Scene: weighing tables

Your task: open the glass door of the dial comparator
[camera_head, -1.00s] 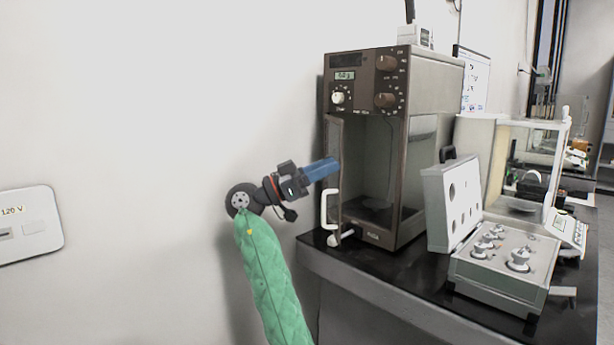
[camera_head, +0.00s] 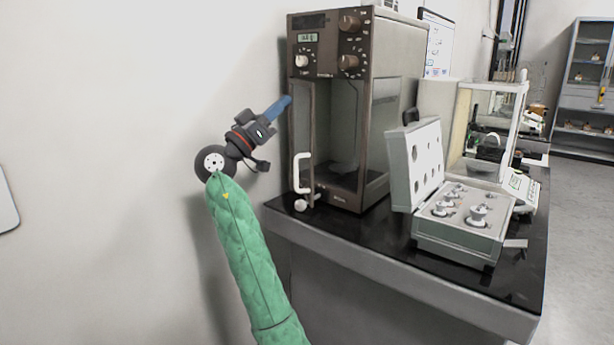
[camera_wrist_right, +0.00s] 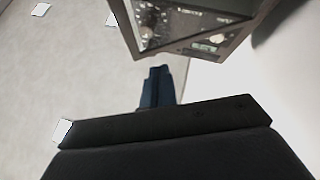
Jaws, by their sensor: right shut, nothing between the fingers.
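The dial comparator (camera_head: 404,80) is a tall brown cabinet on the black bench, with knobs and a small display at its upper front. Its glass door (camera_head: 303,125) shows as a narrow framed panel at the left of the front, swung outward and seen nearly edge-on, with the chamber visible beside it. The white door handle (camera_head: 297,172) is on its lower part. My right gripper (camera_head: 282,104) is shut and empty, its blue fingers pointing at the door's upper left side; contact cannot be told. In the wrist view its fingers (camera_wrist_right: 157,85) are below the comparator's knob panel (camera_wrist_right: 180,25). My left gripper is out of view.
An open weight case (camera_head: 460,240) stands right of the comparator on the black bench (camera_head: 370,240). A glass-sided balance (camera_head: 490,130) stands behind it. A wall (camera_head: 120,80) runs close along the left, behind my right arm.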

